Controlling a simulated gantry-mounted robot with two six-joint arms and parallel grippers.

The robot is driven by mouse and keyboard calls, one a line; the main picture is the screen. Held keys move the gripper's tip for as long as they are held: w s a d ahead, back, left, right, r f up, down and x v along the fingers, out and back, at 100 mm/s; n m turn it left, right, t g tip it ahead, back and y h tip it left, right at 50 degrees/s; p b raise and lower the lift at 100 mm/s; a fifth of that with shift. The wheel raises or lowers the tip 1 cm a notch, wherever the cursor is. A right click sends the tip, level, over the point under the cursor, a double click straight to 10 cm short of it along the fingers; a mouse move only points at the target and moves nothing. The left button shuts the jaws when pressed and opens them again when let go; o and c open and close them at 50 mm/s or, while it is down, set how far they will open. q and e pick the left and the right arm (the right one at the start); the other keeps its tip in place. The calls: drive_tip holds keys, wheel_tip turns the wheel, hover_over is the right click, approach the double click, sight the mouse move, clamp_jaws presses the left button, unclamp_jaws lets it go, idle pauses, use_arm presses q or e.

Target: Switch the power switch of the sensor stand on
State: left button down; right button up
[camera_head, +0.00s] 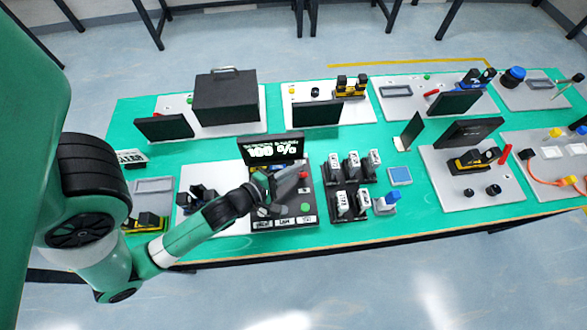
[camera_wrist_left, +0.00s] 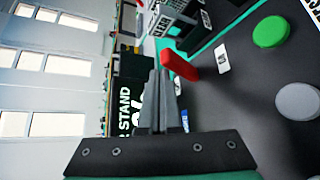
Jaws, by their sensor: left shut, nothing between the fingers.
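The sensor stand is a dark panel (camera_head: 311,219) with an upright display (camera_head: 271,149) at its back, showing bright text. In the left wrist view the display (camera_wrist_left: 126,112) is turned sideways and reads "STAND" in part. A red switch lever (camera_wrist_left: 180,64) rises from the panel beside a small white label (camera_wrist_left: 222,57). My left gripper (camera_head: 300,171) is over the panel, shut and empty. In the left wrist view its fingertips (camera_wrist_left: 162,72) are right beside the red lever; I cannot tell whether they touch it. My right gripper is not in view.
A green button (camera_wrist_left: 271,31) and a grey round knob (camera_wrist_left: 297,101) sit on the same panel. Several black holders with white-labelled units (camera_head: 352,168) stand just right of the stand. A black box (camera_head: 226,98) and small screens stand behind. Green table shows between the boards.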

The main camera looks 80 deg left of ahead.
use_arm(q)
drive_tip(key=shift+a+r, duration=0.2)
drive_tip(key=shift+r+p, duration=0.7)
drive_tip(key=shift+p, duration=0.05)
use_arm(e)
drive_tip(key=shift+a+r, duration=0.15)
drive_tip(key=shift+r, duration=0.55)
use_arm(q)
drive_tip(key=shift+d+f, duration=0.1)
drive_tip(key=shift+f, duration=0.05)
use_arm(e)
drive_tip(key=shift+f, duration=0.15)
